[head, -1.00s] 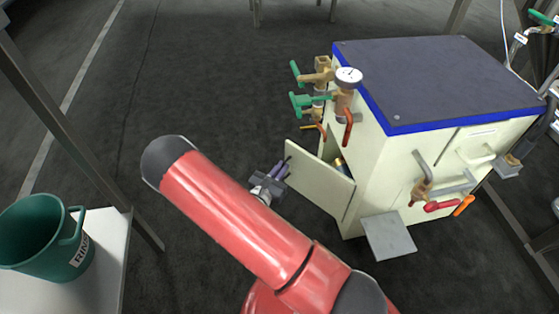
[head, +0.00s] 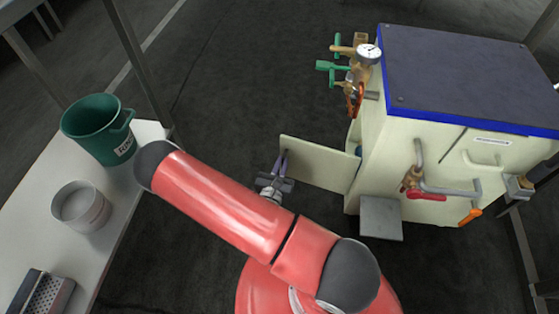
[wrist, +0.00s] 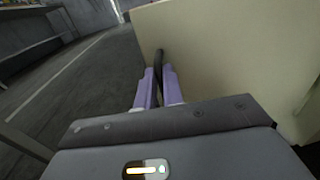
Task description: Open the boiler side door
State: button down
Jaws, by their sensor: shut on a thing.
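The boiler (head: 465,75) is a cream box with a dark top and blue trim, at the right of the head view. Its side door (head: 320,166) is a cream panel that stands well out from the boiler's left side, with its free edge to the left. The door also fills the upper right of the wrist view (wrist: 240,60). My gripper (head: 283,163) is at the door's free edge. In the wrist view, its purple fingers (wrist: 157,84) are closed around a dark bar handle (wrist: 159,60) on the door. The boiler's inside is mostly hidden.
Green valves and a gauge (head: 368,53) jut from the boiler above the door. A grey plate (head: 380,217) sticks out low at its front. A white table (head: 125,200) at left holds a green bucket (head: 98,130) and a grey pot (head: 80,206). Floor left of the door is clear.

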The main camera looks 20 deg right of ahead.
jog(key=shift+s, duration=0.35)
jog(key=c, duration=1.5)
grip_release()
jog(key=shift+c, duration=0.2)
jog(key=v, duration=0.7)
jog(key=shift+s+a, duration=0.25)
jog(key=shift+s, duration=0.05)
